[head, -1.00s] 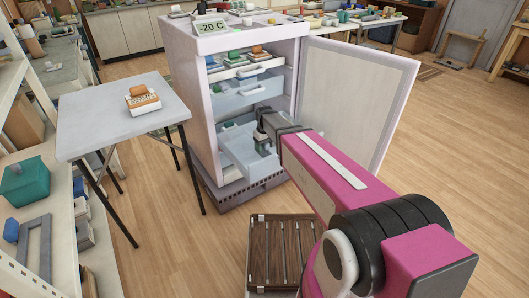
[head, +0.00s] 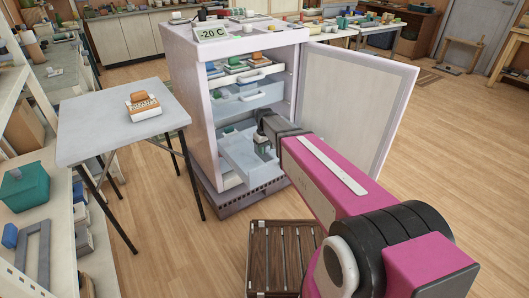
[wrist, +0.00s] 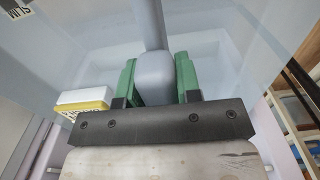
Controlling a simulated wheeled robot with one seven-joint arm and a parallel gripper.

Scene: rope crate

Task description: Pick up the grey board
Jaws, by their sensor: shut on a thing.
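My gripper (wrist: 157,82) has green fingers shut on a pale blue-grey bar-shaped part, which looks like the drawer handle (wrist: 155,70). In the head view my gripper (head: 263,146) points down at the pulled-out lower drawer (head: 238,150) of the freezer (head: 195,90). My wrist hides part of the drawer. I cannot make out the grey board for certain in either view. A white and yellow item (wrist: 84,101) lies left of my fingers in the wrist view.
The freezer door (head: 362,105) stands open at the right. Upper drawers (head: 250,90) hold several flat items. A grey table (head: 95,125) with an orange-and-white item (head: 142,104) stands at the left. A slatted wooden crate (head: 262,260) is on the floor in front.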

